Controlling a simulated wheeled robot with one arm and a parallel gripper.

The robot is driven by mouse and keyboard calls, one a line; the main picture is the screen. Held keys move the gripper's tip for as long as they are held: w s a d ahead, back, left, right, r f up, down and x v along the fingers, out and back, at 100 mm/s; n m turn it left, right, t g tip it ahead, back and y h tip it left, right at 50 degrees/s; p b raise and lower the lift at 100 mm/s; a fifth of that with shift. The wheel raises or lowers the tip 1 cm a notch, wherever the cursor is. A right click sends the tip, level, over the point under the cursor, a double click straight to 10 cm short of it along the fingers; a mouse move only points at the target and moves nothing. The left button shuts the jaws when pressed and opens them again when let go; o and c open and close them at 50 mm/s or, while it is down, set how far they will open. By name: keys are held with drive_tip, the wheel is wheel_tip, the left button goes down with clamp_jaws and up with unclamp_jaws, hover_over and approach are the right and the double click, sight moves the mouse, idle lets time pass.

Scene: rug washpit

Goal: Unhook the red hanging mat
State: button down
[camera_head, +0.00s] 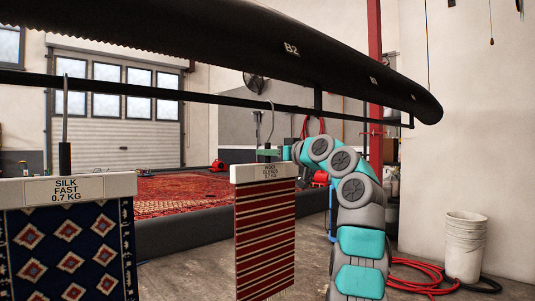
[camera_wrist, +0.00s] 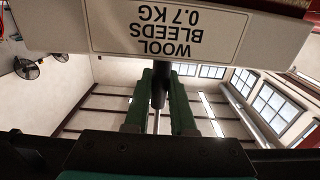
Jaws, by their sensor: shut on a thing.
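The red striped mat (camera_head: 265,235) hangs below a white header bar labelled "WOOL BLEEDS 0.7 KG" (camera_head: 264,172). A thin metal hook (camera_head: 271,118) rises from the header bar to the black rail (camera_head: 215,100). I cannot tell whether the hook rests on the rail or is clear of it. My gripper (camera_head: 268,152) comes from the right, just above the header bar, and is shut on the hanger's dark stem. In the wrist view the green fingers of my gripper (camera_wrist: 161,85) close around the stem (camera_wrist: 159,86), with the label (camera_wrist: 165,30) upside down above.
A blue patterned mat (camera_head: 70,250) labelled "SILK FAST 0.7 KG" hangs at left. A large black beam (camera_head: 250,45) marked "B2" crosses above the rail. White buckets (camera_head: 464,245) and a red hose (camera_head: 420,280) are on the floor at right. Red rugs (camera_head: 180,190) lie behind.

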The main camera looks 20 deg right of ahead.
drive_tip(key=shift+r, duration=0.1)
idle(0.3)
drive_tip(key=shift+r+p, duration=2)
drive_tip(key=shift+r, duration=0.1)
drive_tip(key=shift+s, duration=0.15)
drive_tip(key=b+v, duration=0.6)
drive_tip(key=v, duration=0.8)
drive_tip(key=shift+s+d, duration=0.15)
drive_tip(key=shift+s, duration=0.2)
